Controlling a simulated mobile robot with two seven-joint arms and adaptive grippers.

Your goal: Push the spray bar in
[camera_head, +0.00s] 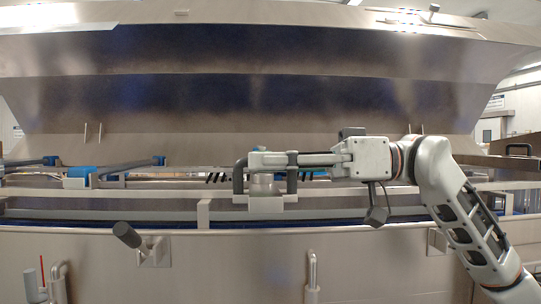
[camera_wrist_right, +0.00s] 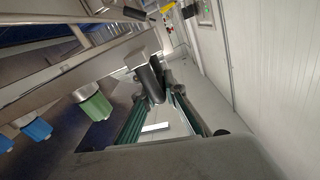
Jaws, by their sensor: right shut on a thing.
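My right gripper (camera_head: 298,159) reaches in from the right, level above the trough's front rail. It is shut on a dark upright handle (camera_head: 292,178). The handle belongs to a pale grey fitting (camera_head: 265,205) with a second dark bar (camera_head: 238,176) at its left; I take this to be the spray bar's end. In the wrist view my right gripper (camera_wrist_right: 163,90) has its fingers on either side of the dark handle (camera_wrist_right: 150,84), with a silver block behind it. How far in the bar sits cannot be told. My left gripper is not in view.
A raised steel hood (camera_head: 250,100) stands open behind. A blue-ended arm (camera_head: 130,165) lies at the left. A dark-knobbed lever (camera_head: 127,235) and pipes (camera_head: 312,270) stick out of the front wall. Green (camera_wrist_right: 95,104) and blue caps (camera_wrist_right: 37,129) show in the wrist view.

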